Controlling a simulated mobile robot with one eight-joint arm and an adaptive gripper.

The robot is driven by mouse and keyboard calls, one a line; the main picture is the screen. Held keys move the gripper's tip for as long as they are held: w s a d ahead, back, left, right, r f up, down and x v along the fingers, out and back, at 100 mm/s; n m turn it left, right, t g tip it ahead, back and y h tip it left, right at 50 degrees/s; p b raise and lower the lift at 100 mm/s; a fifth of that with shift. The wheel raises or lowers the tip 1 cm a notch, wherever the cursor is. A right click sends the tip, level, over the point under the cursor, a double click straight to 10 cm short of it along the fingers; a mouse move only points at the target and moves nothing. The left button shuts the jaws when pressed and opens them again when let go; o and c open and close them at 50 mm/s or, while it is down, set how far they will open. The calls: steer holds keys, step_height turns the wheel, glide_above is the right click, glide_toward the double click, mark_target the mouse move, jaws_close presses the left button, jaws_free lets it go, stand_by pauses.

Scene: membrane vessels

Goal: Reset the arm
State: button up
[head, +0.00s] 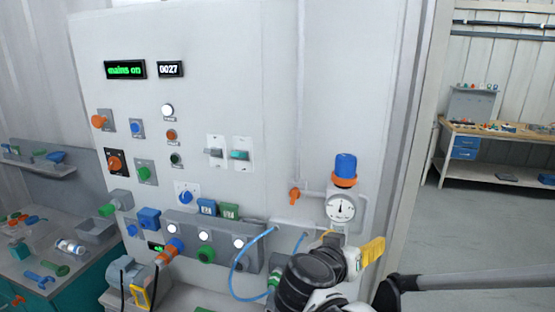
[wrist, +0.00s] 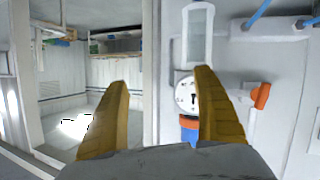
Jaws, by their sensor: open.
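My gripper (head: 371,251) has yellow fingers and shows at the lower right of the head view, in front of the grey-white panel (head: 300,120). In the wrist view its two fingers stand wide apart with nothing between them, so my gripper (wrist: 162,80) is open and empty. A round gauge (head: 341,207) with a blue and orange cap (head: 346,168) above it is on the panel, just above and left of the gripper in the head view. In the wrist view the gauge (wrist: 185,95) is partly hidden behind the right finger.
An orange valve handle (head: 295,196) sits left of the gauge. A blue hose (head: 236,262) loops below it. Knobs, switches and a green "mains on" display (head: 125,70) cover the panel. A cluttered bench (head: 60,245) stands at left, a wooden workbench (head: 500,130) far right. Floor between is clear.

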steer(key=s+d+f+n+g+y+b, duration=0.3)
steer(key=s+f+b, duration=0.35)
steer(key=f, duration=0.65)
steer(key=s+a+f+n+g+y+b, duration=0.1)
steer(key=s+a+f+n+y+b, duration=0.1)
steer(key=s+f+y+b, duration=0.3)
steer(key=s+a+f+b, duration=0.1)
steer(key=s+f+b, duration=0.2)
steer(key=s+f, duration=0.2)
steer(key=shift+f+y, duration=0.3)
